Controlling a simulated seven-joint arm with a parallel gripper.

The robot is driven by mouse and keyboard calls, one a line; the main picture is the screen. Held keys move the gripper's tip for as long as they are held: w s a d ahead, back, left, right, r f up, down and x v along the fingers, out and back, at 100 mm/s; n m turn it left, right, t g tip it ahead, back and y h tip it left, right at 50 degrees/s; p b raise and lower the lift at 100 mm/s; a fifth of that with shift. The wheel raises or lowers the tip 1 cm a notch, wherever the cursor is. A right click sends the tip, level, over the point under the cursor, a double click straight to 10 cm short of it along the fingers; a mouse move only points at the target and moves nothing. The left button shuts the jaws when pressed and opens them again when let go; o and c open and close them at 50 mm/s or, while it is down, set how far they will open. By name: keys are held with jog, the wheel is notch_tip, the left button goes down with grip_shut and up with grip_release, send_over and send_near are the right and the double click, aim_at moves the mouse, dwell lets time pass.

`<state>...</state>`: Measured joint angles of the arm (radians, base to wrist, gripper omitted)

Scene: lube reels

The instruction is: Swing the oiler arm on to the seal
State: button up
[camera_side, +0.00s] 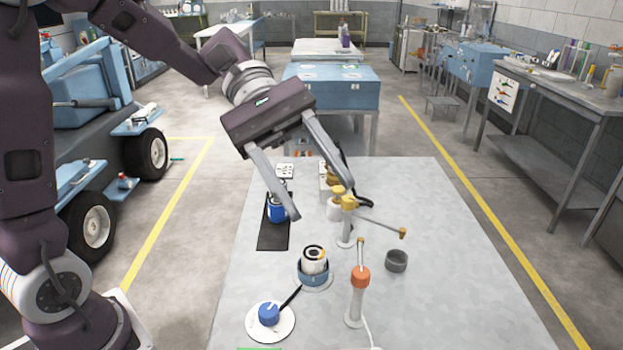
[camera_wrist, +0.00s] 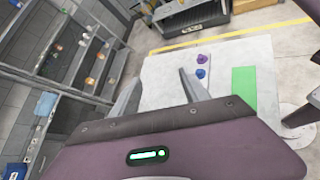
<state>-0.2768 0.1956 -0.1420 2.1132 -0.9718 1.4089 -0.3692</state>
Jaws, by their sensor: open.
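In the side view my gripper (camera_side: 320,200) is open and empty, tilted above the back of the table. A brass-headed post (camera_side: 348,203) stands just beyond its right finger in the picture; a thin arm (camera_side: 378,225) reaches right from it to a brass tip (camera_side: 402,233). In front, an orange-collared post (camera_side: 360,278) has a thin upright rod with a brass end. I cannot tell for sure which is the oiler arm. A white cylinder with a dark ring on top (camera_side: 314,260), possibly the seal, sits in a blue base. Neither arm lies over it.
A grey cup (camera_side: 397,260) stands right of the cylinder. A blue knob on a white disc (camera_side: 269,315) is at front left. A blue bottle (camera_side: 277,212) stands on a black mat. The table's right side is clear. The wrist view shows a green patch (camera_wrist: 244,90).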

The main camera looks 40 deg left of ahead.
jog(key=shift+c, duration=0.2)
jog(key=w+f+m+y, duration=0.1)
jog(key=w+f+m, duration=0.1)
jog(key=m, duration=0.1)
jog(key=w+a+f+m+y, duration=0.1)
jog(key=w+f+m, duration=0.1)
jog(key=f+m, duration=0.1)
jog(key=w+f+m+y, duration=0.2)
jog(key=w+f+m, duration=0.1)
jog(key=shift+a+f+t, duration=0.2)
jog(key=shift+a+t, duration=0.1)
jog(key=shift+a, duration=0.1)
jog(key=c, duration=1.1)
jog(key=w+f+m, duration=0.1)
jog(key=w+f+m+y, duration=0.1)
jog(key=w+m, duration=0.1)
jog(key=w+f+m+t+y, duration=0.1)
jog(key=w+m, duration=0.1)
jog(key=shift+a+f, duration=0.4)
grip_shut()
jog(key=m+t+y, duration=0.3)
jog(key=m, duration=0.5)
send_over(361, 260)
jog(key=w, duration=0.3)
notch_tip(361, 260, down, 4)
jog(key=r, duration=0.1)
notch_tip(361, 260, down, 10)
jog(key=shift+s+f, duration=0.2)
jog(key=shift+s, duration=0.25)
jog(key=shift+a, duration=0.2)
